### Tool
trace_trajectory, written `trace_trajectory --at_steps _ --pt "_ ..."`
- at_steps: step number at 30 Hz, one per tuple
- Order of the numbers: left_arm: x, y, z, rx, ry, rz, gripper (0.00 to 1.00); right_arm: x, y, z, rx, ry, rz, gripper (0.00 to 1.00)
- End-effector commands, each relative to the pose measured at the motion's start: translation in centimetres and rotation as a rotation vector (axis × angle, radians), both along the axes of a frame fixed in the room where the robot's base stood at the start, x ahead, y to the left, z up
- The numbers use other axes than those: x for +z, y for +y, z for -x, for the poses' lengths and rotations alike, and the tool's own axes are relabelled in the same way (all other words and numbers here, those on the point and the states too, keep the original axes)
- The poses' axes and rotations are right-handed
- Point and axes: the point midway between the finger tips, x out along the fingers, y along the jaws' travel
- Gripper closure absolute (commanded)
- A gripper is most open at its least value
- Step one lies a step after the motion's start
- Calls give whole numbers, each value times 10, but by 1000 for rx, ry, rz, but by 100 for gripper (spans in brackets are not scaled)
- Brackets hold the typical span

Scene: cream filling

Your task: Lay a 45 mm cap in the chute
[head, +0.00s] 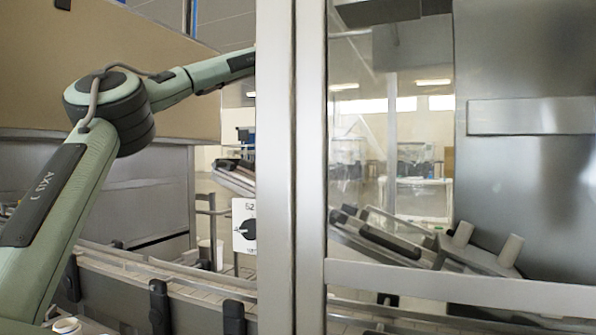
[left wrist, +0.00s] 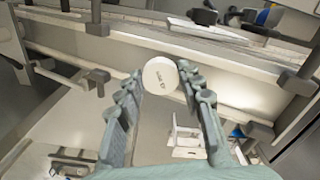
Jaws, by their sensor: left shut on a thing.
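In the left wrist view my left gripper (left wrist: 161,70) is shut on a white round cap (left wrist: 159,79) with small dark print on its face. The cap sits between the fingertips, its face towards the camera. In the head view my left arm reaches in from the left, and its gripper is hidden behind the upright metal post. A sloping dark and grey piece (head: 235,177) shows left of the post, partly hidden; I cannot tell whether it is the chute. Another sloping assembly (head: 385,237) shows behind the clear panel. My right gripper is not in view.
A metal post (head: 292,160) and a horizontal rail (head: 450,286) stand in front of the machine. A conveyor with dark brackets (head: 160,305) runs along the bottom. A white sign (head: 244,225) hangs beside the post. A rail (left wrist: 210,88) crosses beyond the fingertips in the left wrist view.

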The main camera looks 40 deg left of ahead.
Motion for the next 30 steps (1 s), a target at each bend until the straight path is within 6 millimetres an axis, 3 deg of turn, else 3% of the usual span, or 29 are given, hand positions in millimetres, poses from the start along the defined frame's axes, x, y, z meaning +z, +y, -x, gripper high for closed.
trace_trajectory --at_steps 4,5,11,22,30 --pt "0 0 0 0 0 0 75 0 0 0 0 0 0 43" --pt "0 0 0 0 0 0 62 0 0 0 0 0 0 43" --pt "0 0 0 0 0 0 39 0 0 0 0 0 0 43" --pt "4 -2 -1 1 1 -1 39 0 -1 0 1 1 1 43" --pt "37 -14 -4 3 -1 -6 39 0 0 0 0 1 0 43"
